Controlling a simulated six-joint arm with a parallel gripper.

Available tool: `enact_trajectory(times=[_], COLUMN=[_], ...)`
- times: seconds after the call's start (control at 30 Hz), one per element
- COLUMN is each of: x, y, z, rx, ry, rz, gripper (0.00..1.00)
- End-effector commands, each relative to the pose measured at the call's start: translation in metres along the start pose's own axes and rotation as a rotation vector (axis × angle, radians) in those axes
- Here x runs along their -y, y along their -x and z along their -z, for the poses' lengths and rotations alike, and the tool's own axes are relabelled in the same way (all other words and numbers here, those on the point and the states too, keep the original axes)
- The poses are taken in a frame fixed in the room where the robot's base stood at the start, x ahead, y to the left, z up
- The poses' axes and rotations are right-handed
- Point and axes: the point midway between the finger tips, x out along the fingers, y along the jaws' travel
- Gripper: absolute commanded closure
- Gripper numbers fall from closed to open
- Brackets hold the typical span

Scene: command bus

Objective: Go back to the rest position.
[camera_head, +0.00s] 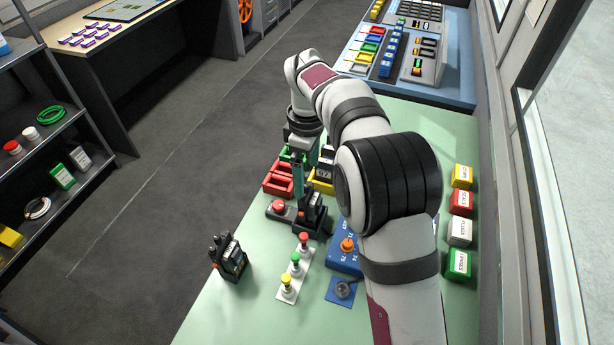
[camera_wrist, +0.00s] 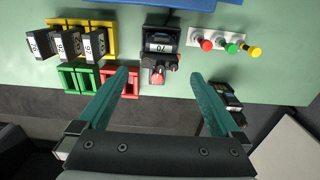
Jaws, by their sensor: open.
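My gripper (camera_head: 300,190) hangs over the pale green table (camera_head: 215,315) in the head view, partly hidden by my own arm. In the wrist view its two teal fingers (camera_wrist: 161,76) are wide apart with nothing held between them. A black dock holding a module labelled 07 (camera_wrist: 159,48) lies between and beyond the fingertips in the wrist view. It also shows beside my gripper in the head view (camera_head: 313,215). I cannot tell the exact height of the fingertips above the table.
A yellow rack (camera_wrist: 108,24) holds labelled modules, beside green (camera_wrist: 88,76) and red (camera_wrist: 130,90) trays. A white strip (camera_head: 293,275) carries coloured buttons. A black unit (camera_head: 230,259) stands at left, a blue box (camera_head: 345,257) near my arm, and coloured boxes (camera_head: 461,202) at right.

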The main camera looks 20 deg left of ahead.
Motion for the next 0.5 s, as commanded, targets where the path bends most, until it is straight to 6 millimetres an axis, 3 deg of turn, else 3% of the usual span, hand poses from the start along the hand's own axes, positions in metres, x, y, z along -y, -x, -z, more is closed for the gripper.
enact_trajectory(times=[0.37,0.43,0.5], x=[0.000,0.002,0.013], y=[0.000,0.008,0.030], z=[0.000,-0.010,-0.041], rx=[0.000,-0.003,-0.014], ry=[-0.002,-0.051,-0.214], rz=[0.000,0.002,0.008], gripper=[0.00,0.00,0.00])
